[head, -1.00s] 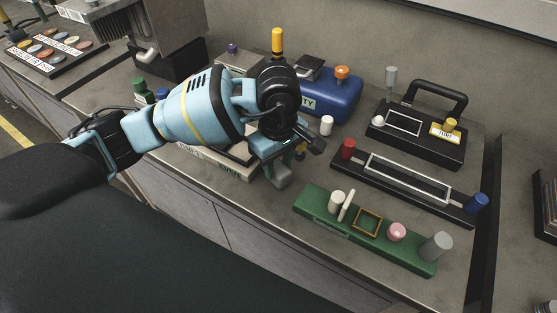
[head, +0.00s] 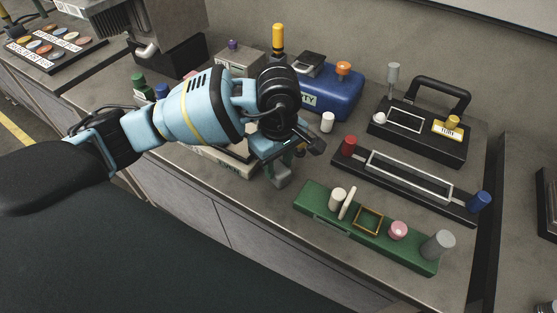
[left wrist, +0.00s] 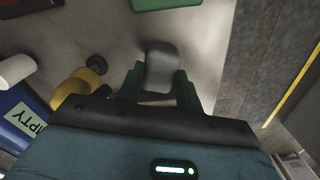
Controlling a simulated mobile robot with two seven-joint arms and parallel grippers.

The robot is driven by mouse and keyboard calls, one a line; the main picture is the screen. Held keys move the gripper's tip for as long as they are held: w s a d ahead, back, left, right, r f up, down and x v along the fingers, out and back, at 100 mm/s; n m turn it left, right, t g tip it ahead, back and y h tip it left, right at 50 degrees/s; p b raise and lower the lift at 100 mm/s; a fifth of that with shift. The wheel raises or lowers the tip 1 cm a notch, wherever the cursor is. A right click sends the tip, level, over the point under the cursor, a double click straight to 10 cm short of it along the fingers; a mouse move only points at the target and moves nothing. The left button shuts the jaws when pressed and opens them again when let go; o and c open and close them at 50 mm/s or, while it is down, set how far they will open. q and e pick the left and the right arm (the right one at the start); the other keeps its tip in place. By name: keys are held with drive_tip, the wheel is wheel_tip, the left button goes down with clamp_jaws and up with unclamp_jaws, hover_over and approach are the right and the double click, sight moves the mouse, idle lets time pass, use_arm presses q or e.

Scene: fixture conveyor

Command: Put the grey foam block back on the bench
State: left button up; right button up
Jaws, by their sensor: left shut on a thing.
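The grey foam block (head: 281,178) is between the fingers of my left gripper (head: 279,163), low over the bench (head: 245,205), left of the green fixture. In the left wrist view the block (left wrist: 162,62) sticks out past the two dark green fingers of the left gripper (left wrist: 160,88), which are shut on its sides. I cannot tell whether its underside touches the bench. My right gripper is not in view.
The green fixture (head: 325,215) with pegs stands just right of the block. A black fixture (head: 405,184) with red and blue knobs lies behind it. A white cylinder (head: 327,122) and blue box (head: 345,98) stand farther back. Bare bench lies around the block.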

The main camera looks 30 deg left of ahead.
sight(278, 167)
use_arm(q)
drive_tip(key=shift+f, duration=0.1)
drive_tip(key=o, duration=1.1)
drive_tip(key=shift+r, duration=3.95)
